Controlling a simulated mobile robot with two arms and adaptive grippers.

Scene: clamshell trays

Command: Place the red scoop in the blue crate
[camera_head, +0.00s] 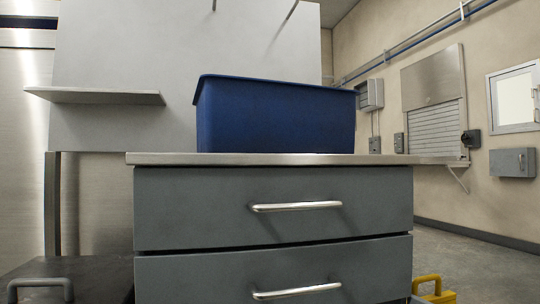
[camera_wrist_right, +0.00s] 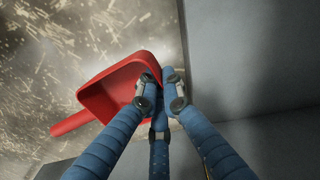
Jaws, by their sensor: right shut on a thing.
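The blue crate (camera_head: 275,118) stands on the metal top of a grey drawer cabinet in the head view. Its inside is hidden from this low angle. The red scoop (camera_wrist_right: 95,98) shows in the right wrist view, with its handle (camera_wrist_right: 72,122) pointing to the lower left. My right gripper (camera_wrist_right: 163,85) is shut on the rim of the scoop's bowl. The bowl is partly hidden behind the blue fingers. Neither gripper shows in the head view, and the left gripper is in no view.
The cabinet (camera_head: 270,205) has two visible drawers with bar handles (camera_head: 297,206). A grey shelf (camera_head: 95,96) juts out at the left. A yellow object (camera_head: 433,290) stands on the floor at the lower right. In the wrist view a grey surface (camera_wrist_right: 240,50) lies close to the fingers' right.

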